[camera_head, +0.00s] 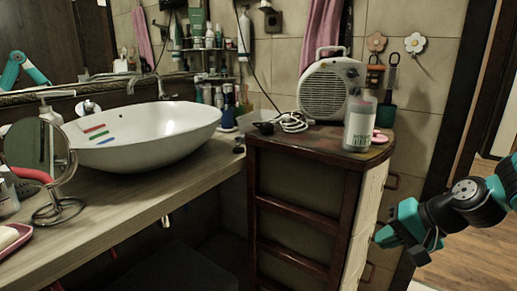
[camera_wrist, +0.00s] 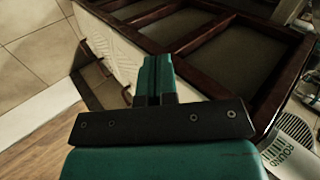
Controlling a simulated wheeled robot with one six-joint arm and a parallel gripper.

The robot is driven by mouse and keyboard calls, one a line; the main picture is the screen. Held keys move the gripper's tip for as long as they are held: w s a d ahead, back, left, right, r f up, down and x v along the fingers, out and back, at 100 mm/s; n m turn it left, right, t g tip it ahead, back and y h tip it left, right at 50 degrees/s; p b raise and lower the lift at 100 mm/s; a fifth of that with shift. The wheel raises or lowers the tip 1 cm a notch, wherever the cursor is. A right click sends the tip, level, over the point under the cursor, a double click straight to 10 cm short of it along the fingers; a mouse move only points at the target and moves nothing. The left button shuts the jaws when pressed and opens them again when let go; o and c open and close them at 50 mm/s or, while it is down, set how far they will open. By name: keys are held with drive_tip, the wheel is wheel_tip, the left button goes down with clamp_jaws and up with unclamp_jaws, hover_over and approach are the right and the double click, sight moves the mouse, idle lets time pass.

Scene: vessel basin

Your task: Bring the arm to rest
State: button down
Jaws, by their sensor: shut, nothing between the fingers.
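My gripper (camera_head: 384,236) is at the right of the head view, teal and black, in front of the right side of the wooden cabinet (camera_head: 302,180). It is below the cabinet's top. In the wrist view my gripper (camera_wrist: 154,62) shows its teal fingers together with nothing between them. The cabinet's dark frame (camera_wrist: 215,40) fills the upper part of that view. I cannot tell whether the fingertips touch the cabinet's side.
A white bottle (camera_head: 360,122) and a fan heater (camera_head: 330,88) stand on the cabinet. A white basin (camera_head: 150,138) sits on the wooden counter (camera_head: 140,205), with a round mirror (camera_head: 38,152) at its left. Open floor (camera_head: 470,250) lies at the right.

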drive_tip(key=s+a+r+n+g+h, duration=0.1)
drive_tip(key=s+a+r+n+g, duration=0.1)
drive_tip(key=s+a+r+n, duration=0.4)
drive_tip(key=s+a+r+n+g+h, duration=0.1)
drive_tip(key=s+a+n, duration=0.2)
drive_tip(key=s, duration=0.5)
drive_tip(key=s+a+r+n+g, duration=0.2)
drive_tip(key=s+a+r+n, duration=0.25)
drive_tip(key=s, duration=0.25)
wheel_tip(320, 180, up, 16)
drive_tip(key=p, duration=1.6)
drive_tip(key=shift+w+a+f, duration=0.15)
drive_tip(key=shift+w+f, duration=0.1)
drive_tip(key=shift+w, duration=0.15)
